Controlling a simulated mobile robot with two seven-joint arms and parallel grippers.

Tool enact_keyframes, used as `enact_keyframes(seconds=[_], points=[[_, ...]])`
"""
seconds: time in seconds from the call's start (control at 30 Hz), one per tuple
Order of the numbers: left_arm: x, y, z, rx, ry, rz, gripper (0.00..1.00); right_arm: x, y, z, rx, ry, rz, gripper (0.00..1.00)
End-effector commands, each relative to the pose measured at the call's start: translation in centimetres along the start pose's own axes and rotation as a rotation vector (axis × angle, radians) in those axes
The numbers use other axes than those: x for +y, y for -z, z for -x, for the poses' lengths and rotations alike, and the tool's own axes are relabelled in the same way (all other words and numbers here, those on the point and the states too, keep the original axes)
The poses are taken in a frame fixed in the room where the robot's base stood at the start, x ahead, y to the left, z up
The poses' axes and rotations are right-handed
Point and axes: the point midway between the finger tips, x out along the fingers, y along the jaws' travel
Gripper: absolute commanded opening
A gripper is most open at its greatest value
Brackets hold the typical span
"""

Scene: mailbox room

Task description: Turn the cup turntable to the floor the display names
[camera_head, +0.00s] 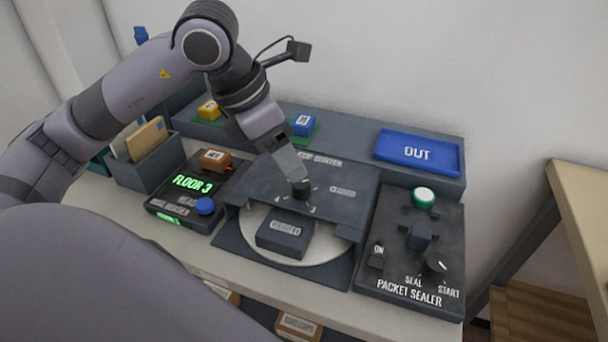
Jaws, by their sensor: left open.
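A display (192,183) on the dark reader unit at the left reads "FLOOR 3" in green. The turntable (336,245) is a pale round disc partly under a dark cover plate (335,180). A dark block (285,236) with a light label, too small to read, stands at its front. My right gripper is not in view.
A packet sealer (400,285) with a green button and knobs stands at the right. A blue OUT tray (418,153) lies on the back ledge. A file box (150,158) with envelopes stands at the left. Yellow and blue blocks sit on the ledge.

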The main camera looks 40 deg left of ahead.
Motion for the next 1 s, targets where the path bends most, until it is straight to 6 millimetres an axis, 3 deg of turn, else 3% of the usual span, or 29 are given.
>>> enact_keyframes(seconds=[0.17, 0.4, 0.6, 0.93, 1.0], points=[[0.9, 0.4, -0.6, 0.021, -0.04, 0.009, 0.58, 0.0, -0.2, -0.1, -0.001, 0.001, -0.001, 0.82], [0.9, 0.5, -4.3, 0.021, -0.035, 0.007, 0.58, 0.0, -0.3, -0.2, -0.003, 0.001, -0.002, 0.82], [1.0, 0.5, -6.4, 0.018, -0.036, 0.007, 0.58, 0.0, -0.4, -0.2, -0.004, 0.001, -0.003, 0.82], [1.0, 0.5, -6.9, 0.016, -0.037, 0.006, 0.58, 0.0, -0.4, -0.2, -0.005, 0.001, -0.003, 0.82], [1.0, 0.5, -6.8, 0.016, -0.037, 0.006, 0.36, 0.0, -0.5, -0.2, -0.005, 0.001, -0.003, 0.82]])
